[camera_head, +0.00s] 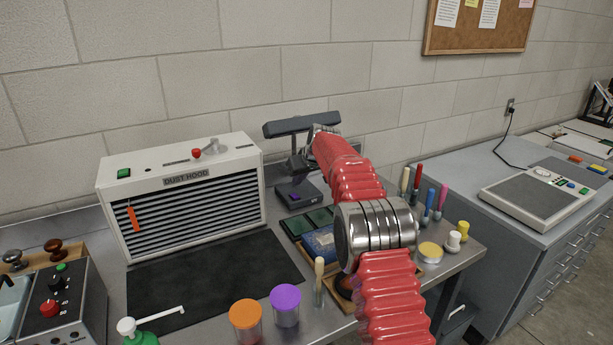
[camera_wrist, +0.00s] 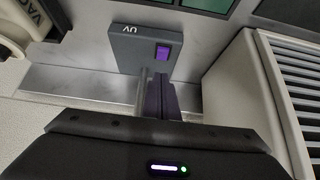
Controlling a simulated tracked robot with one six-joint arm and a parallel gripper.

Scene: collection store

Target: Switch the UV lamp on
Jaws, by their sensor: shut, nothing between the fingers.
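The UV lamp has a dark grey bar head (camera_head: 300,124) above a small box base (camera_head: 297,196) at the back of the bench, right of the dust hood. On the base is a purple rocker switch (camera_wrist: 162,52), with "UV" lettering beside it. I see no clear glow on the bench, and I cannot tell the switch's position. My gripper (camera_wrist: 160,80) is shut and empty, its fingers pointing toward the base. In the picture, the fingertips are just below the switch; contact is not visible. In the head view my gripper (camera_head: 296,165) is between lamp head and base, partly hidden by my red-sleeved arm.
The dust hood (camera_head: 185,195) stands close on the left, a black mat (camera_head: 205,275) in front of it. A framed tray, upright tools and orange (camera_head: 245,315) and purple-lidded jars (camera_head: 285,303) stand nearer. The lamp post (camera_wrist: 143,88) is close beside my fingers. The wall is behind.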

